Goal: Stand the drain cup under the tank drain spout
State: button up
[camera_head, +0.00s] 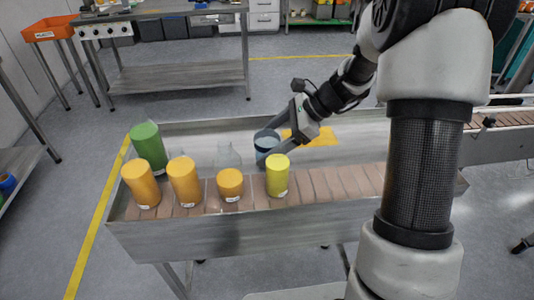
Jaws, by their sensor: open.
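A blue cup (266,139), apparently the drain cup, stands upright on the metal bench behind the row of yellow and orange containers. My gripper (277,134) reaches in from the right at the cup, its fingers open. One finger shows at the far side and the other near the cup's lower right. I cannot tell whether either finger touches it. I cannot make out the tank or its drain spout in this view.
A clear bottle (228,157) stands left of the cup. A yellow patch (318,137) lies right of it. The belt's right part is free.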

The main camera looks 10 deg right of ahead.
jog(key=shift+a+f, duration=0.15)
jog(key=shift+c, duration=0.3)
jog(key=c, duration=1.2)
